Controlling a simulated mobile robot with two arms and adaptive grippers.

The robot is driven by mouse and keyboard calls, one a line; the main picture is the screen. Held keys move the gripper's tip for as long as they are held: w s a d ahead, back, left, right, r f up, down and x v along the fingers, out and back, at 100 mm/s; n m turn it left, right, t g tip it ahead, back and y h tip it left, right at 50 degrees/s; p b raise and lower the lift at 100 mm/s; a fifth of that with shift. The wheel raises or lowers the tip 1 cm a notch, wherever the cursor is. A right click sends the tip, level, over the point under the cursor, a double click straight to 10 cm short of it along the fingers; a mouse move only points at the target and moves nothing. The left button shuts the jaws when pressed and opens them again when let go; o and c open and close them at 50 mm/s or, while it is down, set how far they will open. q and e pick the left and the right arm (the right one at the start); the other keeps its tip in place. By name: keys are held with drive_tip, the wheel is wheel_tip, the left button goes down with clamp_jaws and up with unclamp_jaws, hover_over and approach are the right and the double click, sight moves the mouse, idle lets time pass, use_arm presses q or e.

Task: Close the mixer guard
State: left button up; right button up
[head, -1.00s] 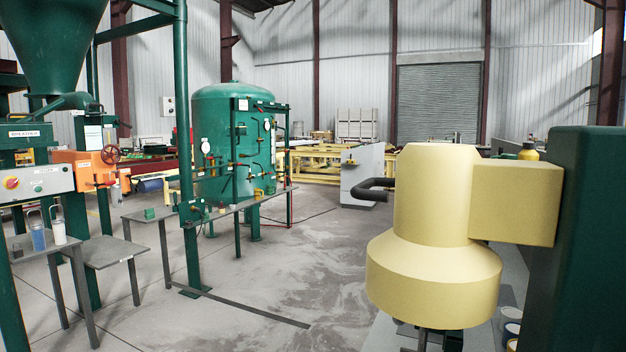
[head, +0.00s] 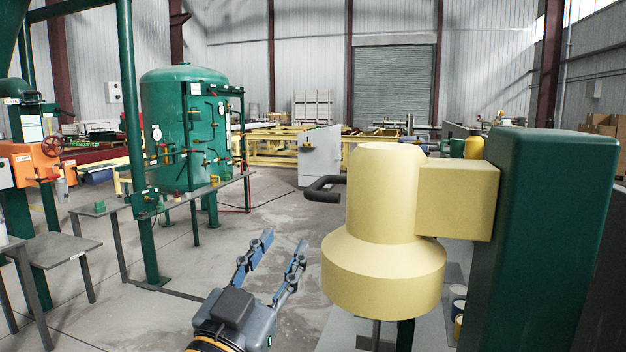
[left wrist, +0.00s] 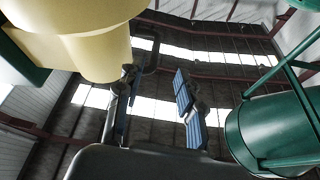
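The mixer is a cream-yellow head (head: 385,210) joined to a green column (head: 545,220) on the right of the head view. A dark bent bar (head: 325,189), perhaps the guard's handle, sticks out to the left of the yellow head. My left gripper (head: 270,248) is open and empty, left of the mixer and below the bar, with its fingers pointing up. In the left wrist view the yellow head (left wrist: 85,45) is at upper left and the dark bar (left wrist: 148,50) shows beyond the open fingers. My right gripper is not in view.
A green tank (head: 185,130) stands behind to the left, near a grey table (head: 60,248). Several small pots (head: 457,305) stand by the green column. A grey cabinet (head: 320,155) stands behind the bar. Open concrete floor lies left of the mixer.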

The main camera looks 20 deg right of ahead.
sight(316, 182)
use_arm(q)
drive_tip(key=p+x, duration=0.1)
drive_tip(key=x, duration=0.3)
drive_tip(key=r+p+x, duration=0.1)
drive_tip(key=p+x, duration=0.1)
drive_tip(key=x, duration=0.3)
drive_tip(key=s+p+x, duration=0.1)
drive_tip(key=x, duration=0.3)
drive_tip(key=shift+w+d+r+p, duration=0.2)
drive_tip(key=shift+d+r+p, duration=0.05)
drive_tip(key=shift+r+p, duration=0.2)
clamp_jaws()
